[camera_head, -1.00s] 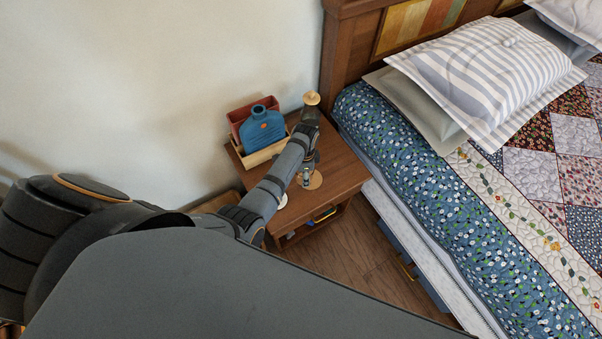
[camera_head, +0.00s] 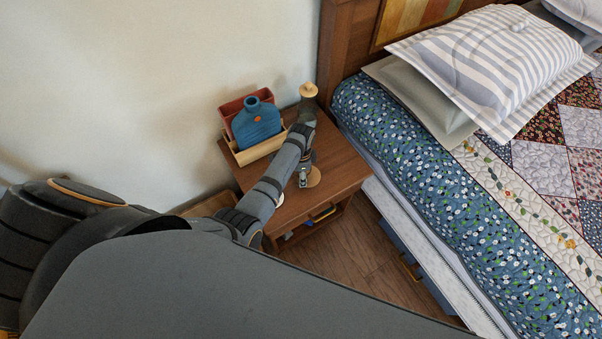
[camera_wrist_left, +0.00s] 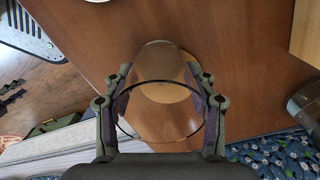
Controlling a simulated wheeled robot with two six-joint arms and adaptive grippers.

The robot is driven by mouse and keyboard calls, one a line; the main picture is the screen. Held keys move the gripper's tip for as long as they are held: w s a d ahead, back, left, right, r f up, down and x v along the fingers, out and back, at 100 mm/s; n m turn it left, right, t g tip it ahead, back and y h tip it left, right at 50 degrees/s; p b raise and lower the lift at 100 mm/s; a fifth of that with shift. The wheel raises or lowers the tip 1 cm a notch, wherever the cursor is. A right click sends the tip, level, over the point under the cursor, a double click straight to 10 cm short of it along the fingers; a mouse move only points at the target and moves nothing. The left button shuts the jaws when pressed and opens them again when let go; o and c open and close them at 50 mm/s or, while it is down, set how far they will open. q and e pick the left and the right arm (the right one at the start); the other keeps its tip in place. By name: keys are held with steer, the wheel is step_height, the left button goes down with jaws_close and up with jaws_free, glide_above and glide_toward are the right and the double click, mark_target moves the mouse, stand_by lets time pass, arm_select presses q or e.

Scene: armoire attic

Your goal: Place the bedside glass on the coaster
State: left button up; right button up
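The clear bedside glass (camera_wrist_left: 160,122) is between the fingers of my left gripper (camera_wrist_left: 160,105), its round rim facing the wrist camera. The fingers press on both sides of it. The tan round coaster (camera_wrist_left: 168,93) shows through the glass in the left wrist view. In the head view the coaster (camera_head: 314,178) lies on the nightstand, partly covered by my left gripper (camera_head: 303,178). The glass is over the coaster; whether its base touches it I cannot tell. My right gripper is not in view.
The wooden nightstand (camera_head: 338,170) holds a tray (camera_head: 262,150) with a blue bottle (camera_head: 256,125), a corked jar (camera_head: 308,104) behind my wrist and a pale round item (camera_head: 279,200). The bed (camera_head: 400,150) stands close at right, the wall at left.

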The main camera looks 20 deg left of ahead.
arm_select(q)
steer(key=o, duration=0.4)
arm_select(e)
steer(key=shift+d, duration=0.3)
arm_select(q)
steer(key=shift+r, duration=0.2)
step_height(320, 180, up, 12)
steer(key=p, duration=0.2)
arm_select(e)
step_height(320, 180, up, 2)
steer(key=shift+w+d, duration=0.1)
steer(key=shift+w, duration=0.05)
